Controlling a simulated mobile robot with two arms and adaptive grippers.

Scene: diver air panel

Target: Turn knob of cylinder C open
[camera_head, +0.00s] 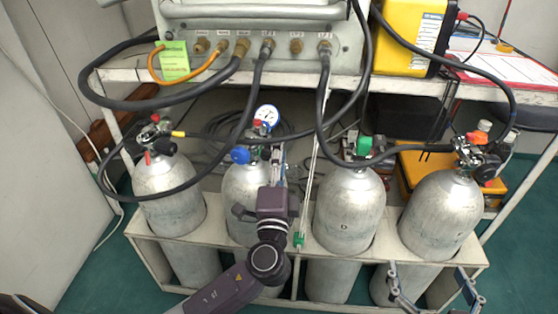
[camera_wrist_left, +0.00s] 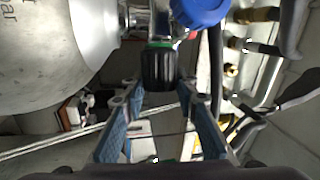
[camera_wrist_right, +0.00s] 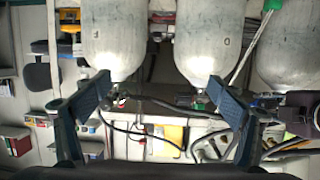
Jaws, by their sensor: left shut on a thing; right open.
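In the head view a silver cylinder (camera_head: 244,190) stands second from the left, with a blue knob (camera_head: 240,155) and a round gauge (camera_head: 267,115) at its valve. I cannot read a C on it. My left gripper (camera_head: 278,160) reaches up to the right side of this valve. In the left wrist view its fingers (camera_wrist_left: 160,97) are shut on a black ribbed knob (camera_wrist_left: 158,68) with a green ring, beside the blue knob (camera_wrist_left: 198,10). The fingers partly hide the knob's sides. My right gripper (camera_head: 432,285) is open and empty, low in front of the rightmost cylinder (camera_head: 440,215).
A cylinder marked D (camera_head: 349,205) stands right of the held valve, another cylinder (camera_head: 168,195) at far left. A rack (camera_head: 215,262) holds them. Black hoses (camera_head: 322,100) loop down from the panel (camera_head: 205,60) above. A yellow case (camera_head: 408,35) sits on the shelf.

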